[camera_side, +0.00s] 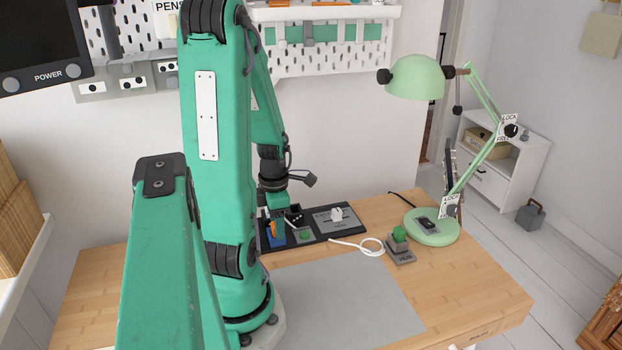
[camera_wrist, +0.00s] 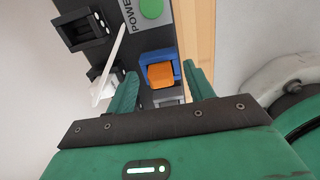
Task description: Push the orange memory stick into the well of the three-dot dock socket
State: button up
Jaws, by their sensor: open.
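The orange memory stick (camera_wrist: 160,75) sits in a blue holder (camera_wrist: 176,62) in the wrist view; the side view shows the stick (camera_side: 273,229) small beside my arm. My gripper (camera_wrist: 161,68) is open, its two green fingers on either side of the stick, with gaps visible. I cannot tell how far above it the fingertips are. A black socket with white dots (camera_wrist: 84,30) lies to the upper left in the wrist view and appears dark in the side view (camera_side: 294,214); its well looks empty.
A dark tray (camera_side: 320,240) carries these parts, a green button (camera_side: 304,235) and a grey plate with a white knob (camera_side: 337,215). A white cable loop (camera_side: 370,246), a green-topped grey block (camera_side: 400,245) and a green lamp (camera_side: 432,230) stand right. The grey mat (camera_side: 350,300) is clear.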

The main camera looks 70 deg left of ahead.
jog(key=shift+f, duration=0.25)
jog(key=c, duration=1.1)
jog(key=shift+r, duration=1.2)
dwell(0.4)
jog(key=shift+r, duration=0.7)
jog(key=shift+r, duration=0.35)
jog(key=shift+r, duration=0.7)
jog(key=shift+r, duration=0.2)
